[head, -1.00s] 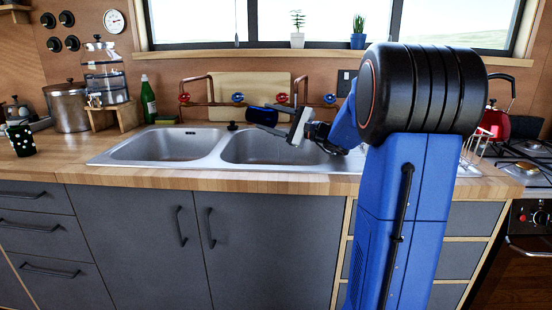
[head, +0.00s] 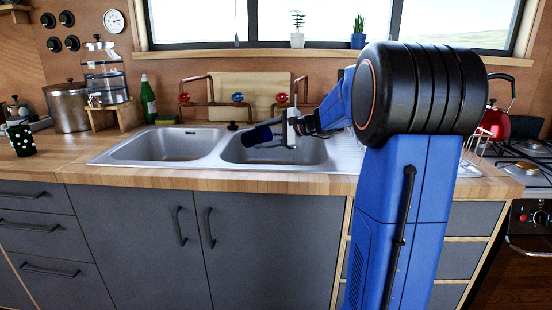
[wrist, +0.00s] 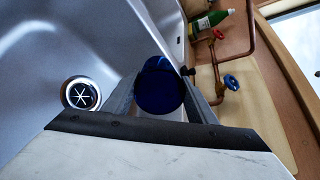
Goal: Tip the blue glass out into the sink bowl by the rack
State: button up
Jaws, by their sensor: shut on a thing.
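The blue glass (head: 257,135) is over the right sink bowl (head: 310,152), the one nearer the rack. It is tipped on its side, its left end sloping down. My gripper (head: 272,136) is shut on it. In the wrist view the glass (wrist: 160,84) sits between the two fingers (wrist: 163,100), dark blue and seen end-on. The sink drain (wrist: 81,94) shows to its left in that view. I cannot see any contents or anything pouring out.
A wire rack (head: 476,152) stands right of the sink, partly behind my arm. The left bowl (head: 160,146) is empty. Copper pipes with taps (head: 238,98) run behind the sink. A green bottle (head: 149,102) and a dotted black cup (head: 21,140) stand left.

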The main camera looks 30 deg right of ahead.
aim_at(246, 143)
jog(key=shift+w+a+f+g+h+b, duration=0.15)
jog(key=shift+w+f+g+h+b, duration=0.15)
jog(key=shift+g+h, duration=0.4)
jog(key=shift+w+a+f+g+h+b, duration=0.15)
jog(key=shift+f+g+h, duration=0.25)
jog(key=shift+g, duration=0.6)
jog(key=shift+w+a+f+g+h, duration=0.2)
jog(key=shift+g+h, duration=0.3)
jog(key=shift+g, duration=0.3)
jog(key=shift+w+a+f+g+h+b, duration=0.3)
jog(key=shift+w+a+f+g+h, duration=0.15)
jog(key=shift+w+g, duration=0.25)
jog(key=shift+w+a+f+g+h+b, duration=0.2)
jog(key=shift+w+a+g+h+b, duration=0.15)
jog(key=shift+w+g+h, duration=0.35)
jog(key=shift+w+a+f+g+h+b, duration=0.35)
jog(key=shift+w+g, duration=0.15)
jog(key=shift+g, duration=0.4)
jog(key=shift+w+a+f+g+h, duration=0.35)
jog(key=shift+w+g+h, duration=0.25)
jog(key=shift+g, duration=0.2)
jog(key=shift+a, duration=0.1)
jog(key=shift+r, duration=0.15)
